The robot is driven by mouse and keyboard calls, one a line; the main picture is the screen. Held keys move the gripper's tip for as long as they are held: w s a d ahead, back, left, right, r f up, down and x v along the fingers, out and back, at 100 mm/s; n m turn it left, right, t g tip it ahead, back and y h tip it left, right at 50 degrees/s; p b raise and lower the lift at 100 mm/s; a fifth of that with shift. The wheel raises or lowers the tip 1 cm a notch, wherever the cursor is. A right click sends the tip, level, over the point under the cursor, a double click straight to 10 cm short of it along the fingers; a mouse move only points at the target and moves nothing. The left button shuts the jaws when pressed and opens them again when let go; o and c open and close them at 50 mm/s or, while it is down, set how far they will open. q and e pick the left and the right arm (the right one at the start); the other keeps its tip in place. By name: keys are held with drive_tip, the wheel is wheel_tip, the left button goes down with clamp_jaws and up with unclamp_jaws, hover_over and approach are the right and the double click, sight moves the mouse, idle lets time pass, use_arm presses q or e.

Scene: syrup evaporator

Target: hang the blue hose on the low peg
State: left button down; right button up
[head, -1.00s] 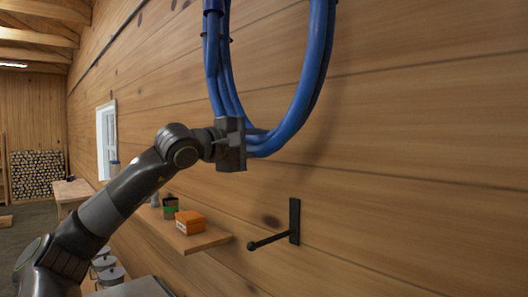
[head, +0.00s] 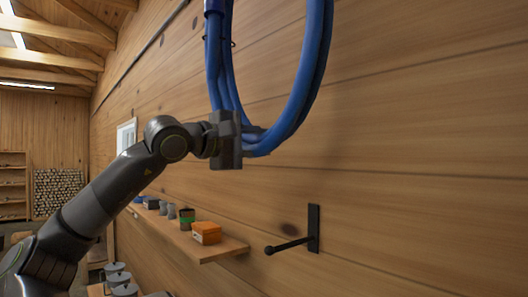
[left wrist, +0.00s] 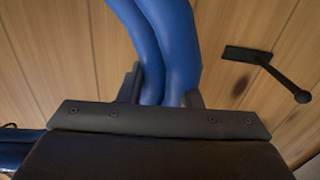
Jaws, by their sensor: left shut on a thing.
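The blue hose (head: 304,85) is a coil of several loops, its top cut off by the upper edge of the head view. My left gripper (head: 240,138) is shut on the lower left of the coil. In the left wrist view the hose (left wrist: 165,45) runs between the two fingers of my left gripper (left wrist: 166,92). The low peg (head: 290,245) is a black rod with a ball end on a wall plate. It is bare, below and to the right of the gripper, and apart from the hose. It also shows in the left wrist view (left wrist: 280,75). My right gripper is not in view.
A wooden shelf (head: 215,250) on the wall, left of the peg, holds an orange box (head: 206,232) and several small containers. Lidded metal pots (head: 118,278) stand at lower left. The wall around the peg is clear.

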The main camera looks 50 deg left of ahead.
sight(244, 142)
use_arm(q)
drive_tip(key=shift+s+a+b, duration=0.15)
drive_tip(key=shift+s+b, duration=1.55)
drive_tip(key=shift+s, duration=0.4)
drive_tip(key=shift+s+a+r+b, duration=0.15)
drive_tip(key=shift+s+b, duration=0.75)
drive_tip(key=shift+s, duration=0.65)
